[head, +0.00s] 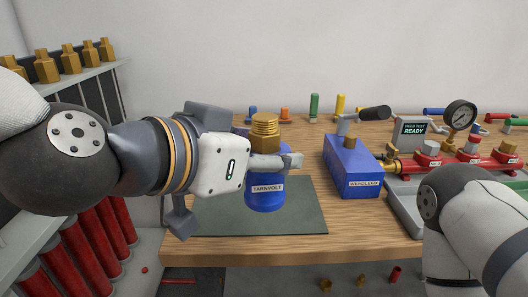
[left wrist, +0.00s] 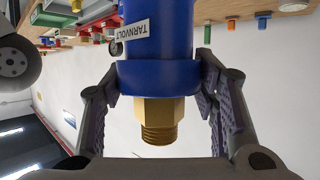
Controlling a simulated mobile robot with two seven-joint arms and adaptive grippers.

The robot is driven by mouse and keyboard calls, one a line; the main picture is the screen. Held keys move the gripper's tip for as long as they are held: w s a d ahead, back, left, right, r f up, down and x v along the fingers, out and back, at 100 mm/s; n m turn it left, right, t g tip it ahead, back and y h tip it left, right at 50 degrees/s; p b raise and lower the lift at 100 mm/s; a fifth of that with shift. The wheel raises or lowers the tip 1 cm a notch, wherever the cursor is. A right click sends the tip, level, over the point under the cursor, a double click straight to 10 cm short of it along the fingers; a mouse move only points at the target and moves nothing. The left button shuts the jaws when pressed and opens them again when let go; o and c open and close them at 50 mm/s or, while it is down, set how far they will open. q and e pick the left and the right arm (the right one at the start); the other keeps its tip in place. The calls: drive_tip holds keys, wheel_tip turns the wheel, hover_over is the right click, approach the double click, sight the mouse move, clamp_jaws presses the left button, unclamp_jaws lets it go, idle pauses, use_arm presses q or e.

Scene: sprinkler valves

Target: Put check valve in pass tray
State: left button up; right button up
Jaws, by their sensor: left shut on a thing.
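A blue valve with a brass threaded top and a TARNVOLT label (head: 265,198) is upright in front of me, its base overlapping the dark green mat (head: 305,215). I cannot tell whether it touches the mat. My left gripper (head: 276,162) is shut on it, just below the brass top. In the left wrist view the valve (left wrist: 155,65) appears upside down between the two fingers (left wrist: 158,100). A green surface (head: 517,190) shows at the right edge, partly hidden by my right arm; I cannot tell if it is the pass tray. My right gripper is not in view.
A blue WENDLEFIX block valve (head: 352,165) with a dark handle stands right of the mat. Beyond it is a red test rig with a gauge (head: 460,114) and a READY screen (head: 413,129). Small coloured parts line the table's back. A shelf of brass fittings (head: 70,55) stands left.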

sight(263, 117)
use_arm(q)
drive_tip(key=shift+r, duration=2.4)
